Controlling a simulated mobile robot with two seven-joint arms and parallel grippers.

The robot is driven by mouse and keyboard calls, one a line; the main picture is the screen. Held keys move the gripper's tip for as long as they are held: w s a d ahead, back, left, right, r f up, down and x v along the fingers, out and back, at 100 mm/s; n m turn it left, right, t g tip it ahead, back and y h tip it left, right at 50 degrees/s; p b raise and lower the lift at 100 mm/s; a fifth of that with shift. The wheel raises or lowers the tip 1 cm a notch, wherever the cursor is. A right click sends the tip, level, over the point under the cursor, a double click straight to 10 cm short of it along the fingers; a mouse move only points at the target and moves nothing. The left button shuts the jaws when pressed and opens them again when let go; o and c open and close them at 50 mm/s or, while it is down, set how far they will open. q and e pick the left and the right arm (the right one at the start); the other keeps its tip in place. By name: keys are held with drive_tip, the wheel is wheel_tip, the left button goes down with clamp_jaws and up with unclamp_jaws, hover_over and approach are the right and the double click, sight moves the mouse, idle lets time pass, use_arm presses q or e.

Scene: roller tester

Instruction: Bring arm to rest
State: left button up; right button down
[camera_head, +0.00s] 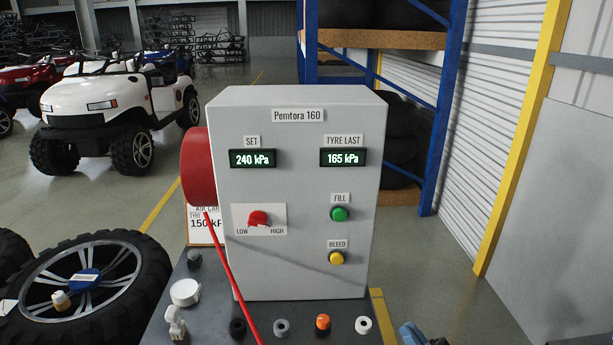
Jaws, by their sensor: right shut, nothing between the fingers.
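A small blue and dark part of my right gripper (414,334) shows at the bottom edge, right of the grey bench. It is shut and empty, apart from the panel and the bench items; most of it is cut off by the frame. My left gripper is not in view. The grey Pemtora 160 box (300,200) stands upright on the bench. Its displays read SET 240 kPa (252,159) and TYRE LAST 165 kPa (343,158). It has a red LOW/HIGH knob (258,218), a green FILL button (339,214) and a yellow BLEED button (336,258).
A red reel (198,168) on the box's left side has a red hose (228,270) running down across the bench front. Several small caps and fittings lie on the bench (215,315). A wheel (95,285) lies at left. Floor at right is clear.

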drive_tip(key=d+n+g, duration=0.3)
drive_tip(key=d+n, duration=0.1)
drive_tip(key=d, duration=0.7)
drive_tip(key=s+f+m+g+h, duration=0.35)
drive_tip(key=s+f+h, duration=0.35)
drive_tip(key=s, duration=0.5)
drive_tip(key=s+f+m+g+h, duration=0.2)
drive_tip(key=s+f+g+h, duration=0.25)
drive_tip(key=s+f, duration=0.55)
drive_tip(key=a+r+m+t+p, duration=0.1)
drive_tip(key=a+r+m, duration=0.15)
drive_tip(key=a, duration=0.45)
drive_tip(key=a+r+m+t, duration=0.1)
drive_tip(key=a+m, duration=0.2)
drive_tip(key=a, duration=0.4)
use_arm(q)
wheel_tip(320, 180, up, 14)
drive_tip(key=p, duration=1.4)
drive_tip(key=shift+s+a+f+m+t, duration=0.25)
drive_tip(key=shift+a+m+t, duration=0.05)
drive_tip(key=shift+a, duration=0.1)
use_arm(e)
wheel_tip(320, 180, up, 12)
drive_tip(key=n, duration=0.1)
drive_tip(key=shift+s+d+t, duration=0.3)
drive_tip(key=shift+d, duration=0.15)
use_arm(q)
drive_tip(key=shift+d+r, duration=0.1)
